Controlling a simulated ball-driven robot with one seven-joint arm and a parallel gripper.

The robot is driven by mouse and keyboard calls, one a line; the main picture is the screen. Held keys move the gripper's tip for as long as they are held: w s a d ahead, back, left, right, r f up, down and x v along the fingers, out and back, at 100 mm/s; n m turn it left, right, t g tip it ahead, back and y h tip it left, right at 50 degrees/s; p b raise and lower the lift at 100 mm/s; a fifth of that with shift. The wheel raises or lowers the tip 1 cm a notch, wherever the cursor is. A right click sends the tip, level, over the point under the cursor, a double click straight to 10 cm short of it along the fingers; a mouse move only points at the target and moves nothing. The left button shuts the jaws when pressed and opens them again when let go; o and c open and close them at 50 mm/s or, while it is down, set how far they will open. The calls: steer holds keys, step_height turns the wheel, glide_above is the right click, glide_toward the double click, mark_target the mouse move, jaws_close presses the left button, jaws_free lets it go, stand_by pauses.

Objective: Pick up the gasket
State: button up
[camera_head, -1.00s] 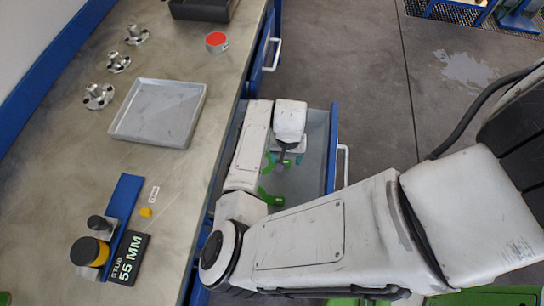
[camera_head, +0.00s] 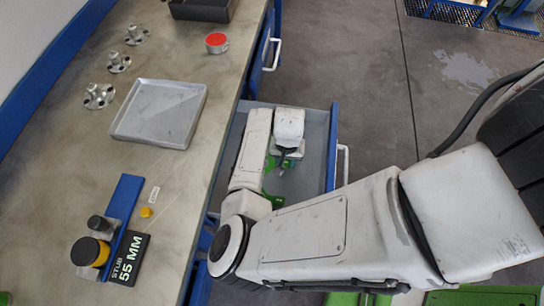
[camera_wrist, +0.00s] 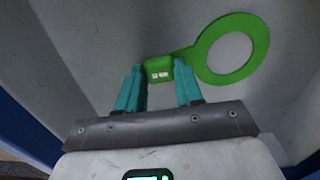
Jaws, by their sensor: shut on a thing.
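The green gasket (camera_wrist: 204,50) is a flat ring with a tab. In the wrist view the tab sits between the teal fingertips of my gripper (camera_wrist: 160,74), which is shut on it. The ring extends to the right of the fingers. In the head view my gripper (camera_head: 284,163) is inside the open drawer, and green (camera_head: 268,184) shows beside and below my arm there. My arm hides part of it. I cannot tell whether the gasket touches the drawer floor.
The grey drawer (camera_head: 316,150) is open, with walls close around my gripper. On the bench are an empty grey tray (camera_head: 142,137), several metal flanged parts (camera_head: 99,96), a red-topped tin (camera_head: 217,43) and a 55 MM stub stand (camera_head: 126,262).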

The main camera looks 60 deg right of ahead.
steer(key=shift+c, duration=1.4)
